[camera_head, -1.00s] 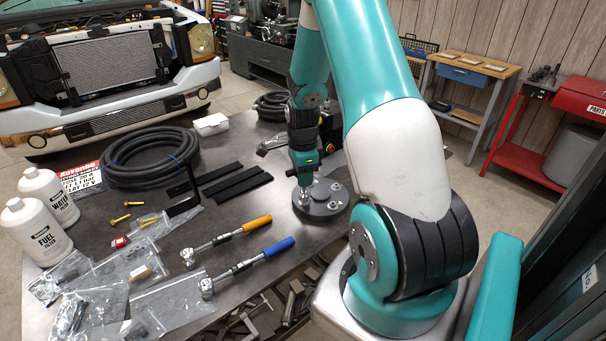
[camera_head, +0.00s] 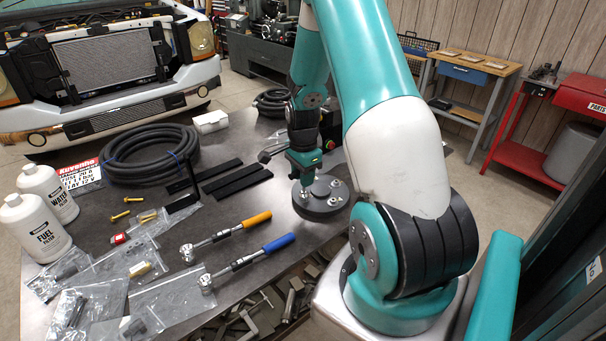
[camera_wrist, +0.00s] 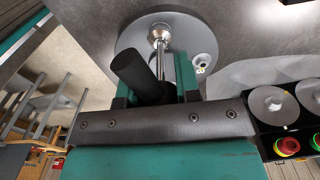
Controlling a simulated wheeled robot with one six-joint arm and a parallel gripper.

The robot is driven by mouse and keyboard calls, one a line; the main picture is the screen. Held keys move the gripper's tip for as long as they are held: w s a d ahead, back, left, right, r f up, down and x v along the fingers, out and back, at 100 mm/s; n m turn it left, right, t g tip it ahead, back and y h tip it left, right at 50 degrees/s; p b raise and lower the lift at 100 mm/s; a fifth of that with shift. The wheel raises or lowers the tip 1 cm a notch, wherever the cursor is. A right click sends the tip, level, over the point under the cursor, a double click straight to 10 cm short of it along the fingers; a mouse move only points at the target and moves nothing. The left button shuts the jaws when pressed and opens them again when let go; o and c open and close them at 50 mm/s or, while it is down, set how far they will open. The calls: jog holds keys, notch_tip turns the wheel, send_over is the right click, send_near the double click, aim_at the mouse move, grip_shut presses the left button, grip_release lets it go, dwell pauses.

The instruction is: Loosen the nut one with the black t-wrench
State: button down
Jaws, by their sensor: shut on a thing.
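My gripper (camera_head: 304,176) is above the left side of a round dark hub plate (camera_head: 325,211) on the bench. It is shut on the black t-wrench, whose black handle (camera_wrist: 137,72) shows between the jaws in the wrist view. The wrench's bright shaft (camera_wrist: 163,66) runs to a socket end (camera_wrist: 160,36) at the plate (camera_wrist: 130,38), over a nut position. The nut under it is hidden, and I cannot tell whether the socket is seated. Another nut (camera_wrist: 201,70) stands uncovered on the plate, and nuts also show in the head view (camera_head: 335,183).
Orange-handled (camera_head: 257,219) and blue-handled (camera_head: 278,242) ratchets lie left of the plate, with black strips (camera_head: 236,183) and a hose coil (camera_head: 150,157) beyond. A box with red and green buttons (camera_wrist: 287,146) stands close to the gripper.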

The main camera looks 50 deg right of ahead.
jog(key=n, duration=0.3)
jog(key=shift+s+a+f+n, duration=0.1)
jog(key=shift+s+f+n, duration=0.1)
jog(key=shift+f+n, duration=0.15)
